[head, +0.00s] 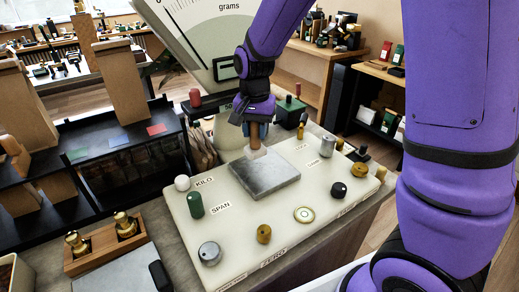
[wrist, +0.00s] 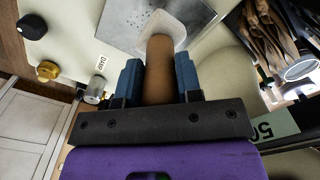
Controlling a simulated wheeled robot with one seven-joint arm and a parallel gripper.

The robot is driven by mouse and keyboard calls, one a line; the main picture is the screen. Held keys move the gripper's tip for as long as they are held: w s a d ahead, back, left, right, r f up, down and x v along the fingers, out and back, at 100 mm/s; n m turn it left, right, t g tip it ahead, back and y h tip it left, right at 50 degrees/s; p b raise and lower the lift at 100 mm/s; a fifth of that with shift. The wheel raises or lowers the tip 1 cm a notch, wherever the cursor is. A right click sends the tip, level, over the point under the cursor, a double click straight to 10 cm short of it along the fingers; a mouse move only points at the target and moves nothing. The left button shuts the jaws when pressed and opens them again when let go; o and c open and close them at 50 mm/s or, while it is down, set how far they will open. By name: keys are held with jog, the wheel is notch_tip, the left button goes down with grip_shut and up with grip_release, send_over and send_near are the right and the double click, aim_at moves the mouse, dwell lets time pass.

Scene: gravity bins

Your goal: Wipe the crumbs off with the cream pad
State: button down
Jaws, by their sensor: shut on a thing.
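The cream pad (head: 255,153) is on the end of a brown handle (head: 255,135). My gripper (head: 256,126) is shut on this handle, above the back edge of a grey metal plate (head: 264,182). In the wrist view the blue fingers of my gripper (wrist: 159,78) sit on both sides of the brown handle (wrist: 158,60), and the pale pad (wrist: 170,22) is over the plate (wrist: 112,22). The pad looks at or close to the plate; I cannot tell whether it touches. Tiny dark specks, perhaps crumbs (wrist: 142,18), show beside the pad.
The plate sits on a cream panel (head: 225,242) with several knobs, among them a green cylinder (head: 195,204) and a black knob (head: 338,190). A big dial scale (head: 205,35) stands behind. A wooden block with brass weights (head: 105,246) is at left.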

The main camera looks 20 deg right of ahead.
aim_at(264, 145)
jog(key=d, duration=0.3)
jog(key=w+d, duration=0.1)
jog(key=d, duration=0.1)
jog(key=shift+d+f, duration=0.25)
jog(key=shift+d, duration=0.05)
jog(key=shift+f, duration=2.4)
jog(key=shift+w, duration=0.1)
jog(key=shift+f, duration=0.15)
jog(key=shift+f, duration=0.45)
jog(key=shift+a, duration=0.1)
jog(key=shift+s+a+r, duration=0.1)
jog(key=shift+s+a, duration=0.05)
jog(key=shift+a, duration=0.5)
jog(key=shift+s+a+r, duration=0.1)
jog(key=shift+s+a, duration=0.05)
jog(key=shift+a, duration=0.5)
